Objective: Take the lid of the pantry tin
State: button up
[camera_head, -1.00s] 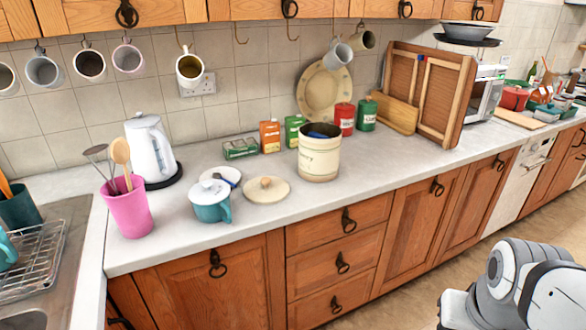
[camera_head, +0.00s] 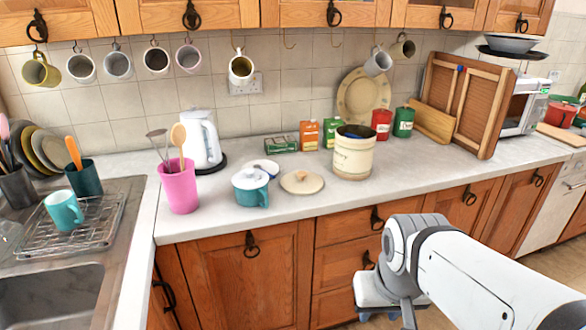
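The pantry tin (camera_head: 354,158) is a cream cylinder with dark lettering and a dark rim. It stands upright and uncovered on the counter, with something blue showing inside. A round cream lid with a small knob (camera_head: 302,182) lies flat on the counter just left of the tin, apart from it. My arm reaches in at the lower right, in front of the cupboards, well below the lid.
A pink utensil pot (camera_head: 179,188) and a white kettle (camera_head: 203,142) stand to the left. A small white dish (camera_head: 265,167) lies behind the teal pot. Red (camera_head: 381,124) and green (camera_head: 403,122) canisters stand behind the tin. The counter front (camera_head: 310,205) before the lid is clear.

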aim_at(297, 182)
jog(key=z, duration=0.05)
jog(key=i, duration=1.5)
jog(key=u, duration=0.05)
